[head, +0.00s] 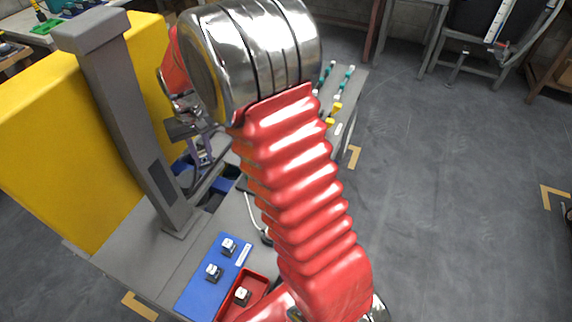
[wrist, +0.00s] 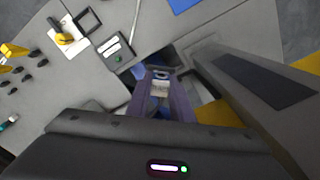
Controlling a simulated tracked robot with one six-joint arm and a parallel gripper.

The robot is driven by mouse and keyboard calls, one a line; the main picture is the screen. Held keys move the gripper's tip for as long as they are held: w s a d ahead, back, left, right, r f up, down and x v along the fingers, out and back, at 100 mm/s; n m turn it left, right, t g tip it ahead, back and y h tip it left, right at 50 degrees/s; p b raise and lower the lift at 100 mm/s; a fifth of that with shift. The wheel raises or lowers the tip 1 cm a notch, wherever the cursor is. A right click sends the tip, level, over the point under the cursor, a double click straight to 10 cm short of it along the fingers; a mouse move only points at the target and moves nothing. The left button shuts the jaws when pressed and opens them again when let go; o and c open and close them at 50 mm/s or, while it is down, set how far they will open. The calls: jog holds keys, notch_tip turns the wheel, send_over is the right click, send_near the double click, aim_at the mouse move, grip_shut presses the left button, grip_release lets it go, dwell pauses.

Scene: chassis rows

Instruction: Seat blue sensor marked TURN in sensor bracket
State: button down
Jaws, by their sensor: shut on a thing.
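My gripper (wrist: 160,88) is shut on a small pale grey piece (wrist: 160,91) in the wrist view. The piece sits between the two purple-grey fingers; I cannot read a TURN mark or make out blue on it. In the head view my gripper (head: 200,153) is partly hidden behind my arm, above a dark blue bin area beside the grey post. I cannot tell for sure which part is the sensor bracket. A black square frame (wrist: 88,22) stands on the grey deck in the wrist view, apart from my gripper.
A blue tray (head: 200,295) holds two pale-topped blocks, and a red tray (head: 262,280) holds another. A grey post (head: 130,130) and yellow panel (head: 50,120) stand close at left. A white plate with a yellow part (wrist: 65,38) and several black pegs lie on the deck.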

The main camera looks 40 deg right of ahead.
jog(key=s+d+f+m, duration=0.4)
jog(key=d+m, duration=0.7)
jog(key=m, duration=0.3)
jog(key=s+d+f+m, duration=0.5)
jog(key=d+m, duration=0.5)
jog(key=m, duration=0.4)
notch_tip(320, 180, down, 3)
jog(key=shift+d+r, duration=0.2)
jog(key=shift+d, duration=0.15)
jog(key=shift+s+f, duration=0.1)
jog(key=shift+f, duration=0.05)
jog(key=shift+f, duration=3.25)
jog(key=shift+f, duration=0.95)
jog(key=c, duration=1.5)
grip_release()
jog(key=shift+r, duration=0.15)
